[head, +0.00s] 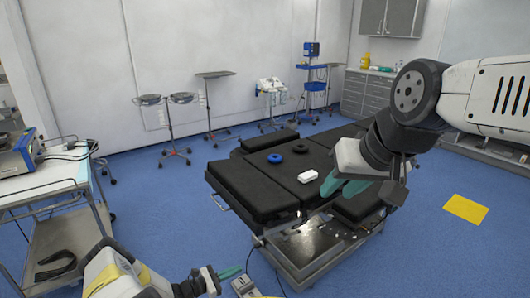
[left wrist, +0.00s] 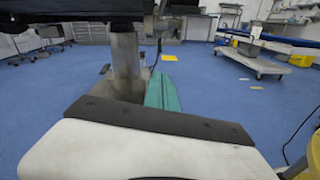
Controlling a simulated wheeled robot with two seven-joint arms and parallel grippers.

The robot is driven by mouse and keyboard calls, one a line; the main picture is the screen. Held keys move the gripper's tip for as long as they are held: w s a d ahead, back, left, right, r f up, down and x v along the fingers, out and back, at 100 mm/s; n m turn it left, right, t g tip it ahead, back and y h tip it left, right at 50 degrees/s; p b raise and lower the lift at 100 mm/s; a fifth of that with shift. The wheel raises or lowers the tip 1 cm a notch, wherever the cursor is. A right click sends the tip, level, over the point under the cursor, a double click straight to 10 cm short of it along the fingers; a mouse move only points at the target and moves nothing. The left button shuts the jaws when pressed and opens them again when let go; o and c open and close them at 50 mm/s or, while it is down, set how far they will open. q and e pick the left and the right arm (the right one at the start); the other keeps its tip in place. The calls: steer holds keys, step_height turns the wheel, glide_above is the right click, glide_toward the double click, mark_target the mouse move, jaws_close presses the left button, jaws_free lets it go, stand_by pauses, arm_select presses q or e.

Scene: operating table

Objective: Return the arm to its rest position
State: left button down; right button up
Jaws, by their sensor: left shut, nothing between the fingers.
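My left gripper (head: 230,273) is low at the bottom of the head view, in front of the near end of the operating table. Its teal fingers are shut and empty; they also show in the left wrist view (left wrist: 162,92), pointing toward the table's column (left wrist: 126,62). My right arm comes in from the right, and its gripper (head: 340,187) with teal fingers hangs over the near right part of the operating table (head: 255,190). I cannot tell whether the right fingers are open or shut.
A white box (head: 308,176), a blue ring (head: 275,158) and a black ring (head: 302,147) lie on the black table padding. A cart (head: 62,195) with equipment stands at the left. Blue floor (head: 150,215) is clear between cart and table.

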arm_select(q)
step_height(320, 180, up, 36)
steer(key=s+m+g+y, duration=0.2)
steer(key=m+g+y, duration=0.4)
steer(key=m+g, duration=0.65)
steer(key=s+r+m+t+y, duration=0.45)
steer(key=s+r+m, duration=0.25)
steer(key=s+r, duration=0.5)
steer(key=s+a+r+m+t+y, duration=0.1)
steer(key=s+r+m+t+y, duration=0.1)
steer(key=s+r, duration=0.7)
steer(key=s+m+t, duration=0.1)
steer(key=s+t, duration=0.1)
steer(key=s, duration=0.1)
steer(key=shift+a+r+t, duration=0.35)
steer(key=shift+a+t, duration=0.05)
